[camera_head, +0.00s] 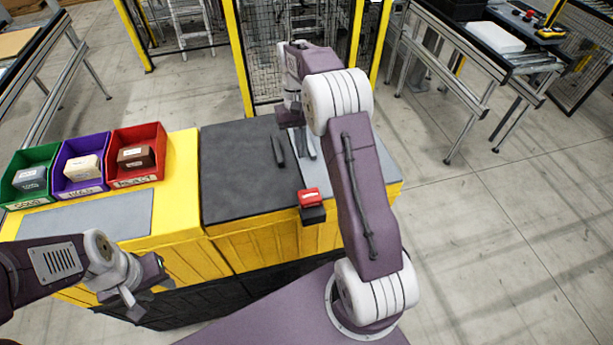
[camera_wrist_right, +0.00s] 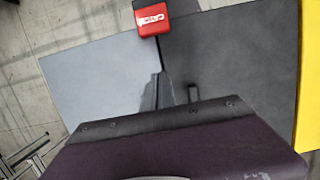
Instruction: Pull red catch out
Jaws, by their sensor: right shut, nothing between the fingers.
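The red catch (camera_head: 309,198) sits at the front edge of the fixture, on a dark block, near the seam between the dark panel (camera_head: 235,180) and the light grey panel. It also shows at the top of the right wrist view (camera_wrist_right: 152,19), with white lettering on it. My right gripper (camera_head: 305,147) points down over the fixture, behind the catch and apart from it. Its fingers are shut and empty; the arm hides part of the grey panel. My left gripper (camera_head: 150,301) hangs open and empty in front of the yellow station, far left of the catch.
Green (camera_head: 32,178), purple (camera_head: 82,165) and red (camera_head: 137,154) bins with blocks stand on the yellow station at left. Open floor lies to the right.

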